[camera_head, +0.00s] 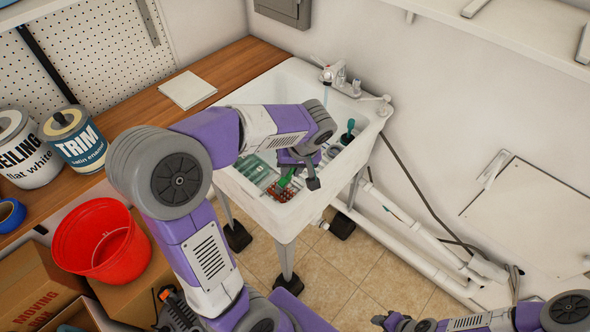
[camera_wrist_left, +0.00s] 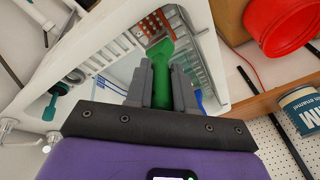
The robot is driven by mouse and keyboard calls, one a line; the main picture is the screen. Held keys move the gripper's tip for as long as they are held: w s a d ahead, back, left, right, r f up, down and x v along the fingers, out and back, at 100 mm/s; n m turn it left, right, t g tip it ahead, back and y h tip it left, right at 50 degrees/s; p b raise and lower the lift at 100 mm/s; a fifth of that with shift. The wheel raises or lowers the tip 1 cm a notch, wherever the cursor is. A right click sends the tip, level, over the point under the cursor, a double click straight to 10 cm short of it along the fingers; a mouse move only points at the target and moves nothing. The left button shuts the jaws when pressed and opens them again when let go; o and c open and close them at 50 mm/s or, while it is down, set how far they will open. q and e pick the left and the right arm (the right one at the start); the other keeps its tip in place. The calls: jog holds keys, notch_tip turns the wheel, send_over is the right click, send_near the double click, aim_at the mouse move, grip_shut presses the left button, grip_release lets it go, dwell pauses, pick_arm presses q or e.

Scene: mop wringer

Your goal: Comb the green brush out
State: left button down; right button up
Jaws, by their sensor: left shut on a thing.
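The green brush (camera_wrist_left: 160,62) stands between the two grey fingers of my left gripper (camera_wrist_left: 162,88) in the left wrist view. The fingers are shut on it. In the head view, my left gripper (camera_head: 300,172) is low over the front of the white sink (camera_head: 262,207), and a bit of the green brush (camera_head: 284,180) shows beside it. A reddish-brown block with a grid of bumps (camera_head: 279,193) lies in the sink by the brush; it also shows beyond the brush in the left wrist view (camera_wrist_left: 153,24). The brush's far end is hard to make out.
A dark teal-handled thing (camera_head: 348,130) stands at the sink's right side. The tap (camera_head: 340,80) is at the back. A red bucket (camera_head: 100,240) and paint cans (camera_head: 75,140) are at the left. My right gripper (camera_head: 388,321) is low at the bottom edge.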

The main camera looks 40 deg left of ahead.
pick_arm(q)
jog(key=shift+a+f, duration=0.1)
jog(key=shift+a, duration=0.95)
jog(key=shift+d, duration=1.2)
jog(key=shift+s+d+b, duration=0.1)
jog(key=shift+d+b, duration=0.45)
jog(key=shift+d, duration=0.5)
notch_tip(320, 180, up, 8)
jog(key=p, duration=0.6)
